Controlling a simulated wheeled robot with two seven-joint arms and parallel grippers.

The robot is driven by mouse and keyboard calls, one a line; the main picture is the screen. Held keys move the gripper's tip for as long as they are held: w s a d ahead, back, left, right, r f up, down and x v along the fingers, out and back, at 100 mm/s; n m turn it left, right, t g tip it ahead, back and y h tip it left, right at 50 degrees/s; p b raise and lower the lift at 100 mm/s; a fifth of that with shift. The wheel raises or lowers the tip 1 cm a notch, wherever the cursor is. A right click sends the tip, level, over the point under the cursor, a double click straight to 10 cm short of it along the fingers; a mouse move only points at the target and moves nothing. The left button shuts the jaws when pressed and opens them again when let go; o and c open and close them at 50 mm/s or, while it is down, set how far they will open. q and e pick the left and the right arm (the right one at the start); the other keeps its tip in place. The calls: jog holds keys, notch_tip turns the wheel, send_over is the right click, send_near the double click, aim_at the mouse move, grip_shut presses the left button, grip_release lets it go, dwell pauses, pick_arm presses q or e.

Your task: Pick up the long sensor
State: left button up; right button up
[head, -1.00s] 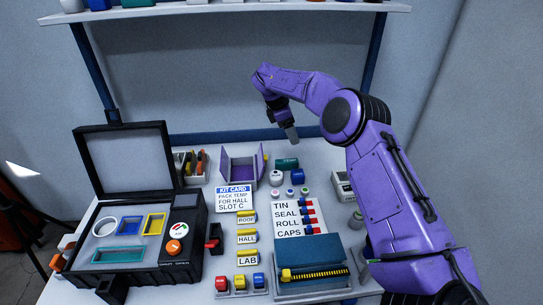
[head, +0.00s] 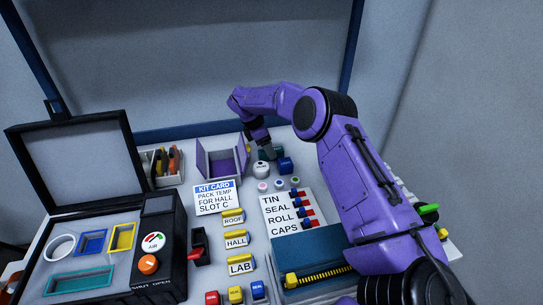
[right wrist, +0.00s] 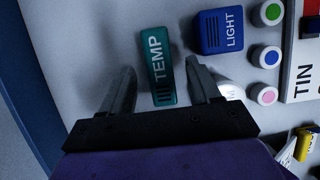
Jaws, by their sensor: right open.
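The long sensor is a teal block marked TEMP (right wrist: 160,65), lying on the bench in the right wrist view. In the head view it is mostly hidden behind my right gripper (head: 264,146). My right gripper is open; in the right wrist view its two fingers (right wrist: 160,72) are on either side of the teal sensor, with a gap on each side. Nothing is gripped, and I cannot tell how far above the bench the fingertips are. My left gripper is not in view.
A blue LIGHT sensor (right wrist: 222,31) lies close beside the right finger. A white sensor (head: 261,168) stands nearby, partly hidden by that finger in the wrist view. Round caps (head: 279,184), a purple open box (head: 222,165) and the kit card (head: 214,198) are in front and left.

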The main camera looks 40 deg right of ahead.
jog(key=shift+x, duration=1.2)
jog(key=shift+r, duration=0.1)
jog(key=shift+f+b, duration=0.25)
jog(key=shift+b, duration=0.2)
jog(key=c, duration=1)
